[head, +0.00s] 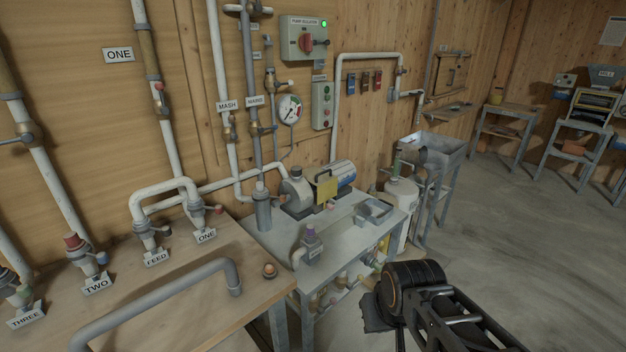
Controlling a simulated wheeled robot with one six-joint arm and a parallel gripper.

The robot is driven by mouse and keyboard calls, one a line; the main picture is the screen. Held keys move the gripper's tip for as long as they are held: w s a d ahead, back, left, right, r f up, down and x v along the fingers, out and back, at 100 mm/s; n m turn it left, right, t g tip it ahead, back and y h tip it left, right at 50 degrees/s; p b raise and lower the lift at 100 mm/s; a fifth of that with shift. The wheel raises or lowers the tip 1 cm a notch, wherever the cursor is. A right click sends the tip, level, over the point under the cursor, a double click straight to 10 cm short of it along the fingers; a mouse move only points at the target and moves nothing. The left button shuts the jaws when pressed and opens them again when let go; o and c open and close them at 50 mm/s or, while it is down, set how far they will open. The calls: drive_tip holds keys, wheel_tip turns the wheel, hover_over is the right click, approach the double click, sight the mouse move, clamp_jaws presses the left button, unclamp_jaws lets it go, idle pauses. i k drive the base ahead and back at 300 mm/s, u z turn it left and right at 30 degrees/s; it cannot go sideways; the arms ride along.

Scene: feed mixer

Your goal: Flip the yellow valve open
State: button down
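I cannot pick out a yellow valve for certain. A flat yellow plate (326,190) stands upright in front of the blue and grey pump (341,175) on the grey metal bench. Several valves sit on the wall pipes, such as the one on the MASH pipe (229,131) and the one on the MAINS pipe (256,129), but their handles are too small to tell as yellow. My black arm shows at the lower right, in front of the bench. Its fingertips cannot be made out.
A wooden bench (205,300) at the front left carries labelled pipe stubs and a loose grey bent pipe (160,298). The grey metal bench (350,222) has small fittings on its lower shelf. A metal hopper (436,148) stands beyond. Open concrete floor lies to the right.

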sight(350, 286)
drive_tip(key=z, duration=0.05)
drive_tip(key=k, duration=1.2)
drive_tip(key=u, duration=0.45)
drive_tip(key=i, duration=0.7)
drive_tip(key=u, duration=0.25)
